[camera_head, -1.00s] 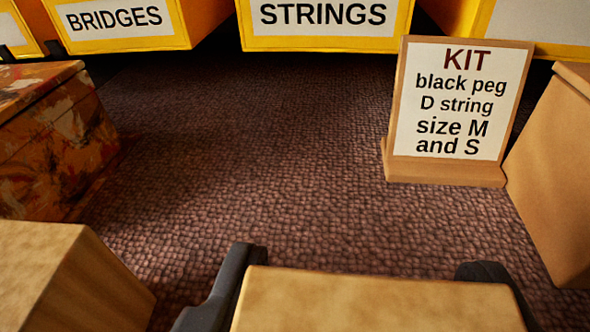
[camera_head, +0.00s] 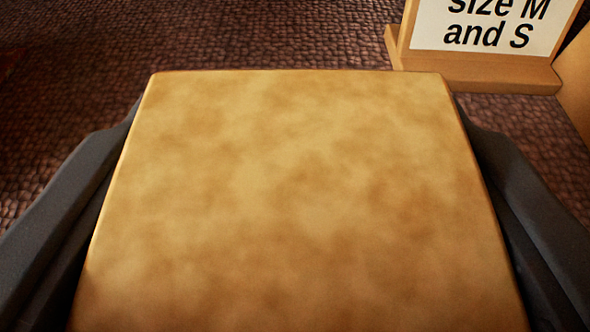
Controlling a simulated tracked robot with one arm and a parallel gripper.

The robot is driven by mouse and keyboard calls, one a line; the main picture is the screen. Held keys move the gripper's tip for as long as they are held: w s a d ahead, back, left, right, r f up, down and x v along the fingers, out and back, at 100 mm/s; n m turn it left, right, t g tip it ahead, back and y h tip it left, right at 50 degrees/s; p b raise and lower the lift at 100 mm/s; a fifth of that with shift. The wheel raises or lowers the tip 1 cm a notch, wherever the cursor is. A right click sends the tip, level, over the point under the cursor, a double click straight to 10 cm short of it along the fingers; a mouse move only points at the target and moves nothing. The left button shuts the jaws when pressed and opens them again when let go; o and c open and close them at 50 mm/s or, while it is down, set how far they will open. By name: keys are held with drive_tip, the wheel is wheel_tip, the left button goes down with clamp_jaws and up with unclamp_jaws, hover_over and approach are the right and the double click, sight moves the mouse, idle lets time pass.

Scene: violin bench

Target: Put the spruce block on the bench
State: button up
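A pale golden wooden block with blotchy grain, seemingly the spruce block (camera_head: 300,200), fills the middle of the view. My gripper (camera_head: 298,110) has one dark finger along its left side and one along its right side. Both fingers lie against the block, so the gripper looks shut on it. The block's underside is hidden, and I cannot tell whether it touches anything below. A brown, pebbly-textured surface (camera_head: 250,35), perhaps the bench top, shows beyond and beside the block.
A wooden stand with a white sign (camera_head: 480,38) is at the upper right, just beyond the block; its lower lines read "size M and S". Another wooden piece (camera_head: 577,75) is cut off at the right edge. The surface at the upper left is largely clear.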

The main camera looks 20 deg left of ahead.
drive_tip(key=o, duration=1.1)
drive_tip(key=shift+c, duration=0.2)
drive_tip(key=shift+s+d+r, duration=0.1)
drive_tip(key=shift+s+r, duration=0.2)
drive_tip(key=shift+s, duration=0.05)
drive_tip(key=v, duration=1.1)
drive_tip(key=shift+s+f, duration=0.1)
drive_tip(key=shift+s, duration=0.05)
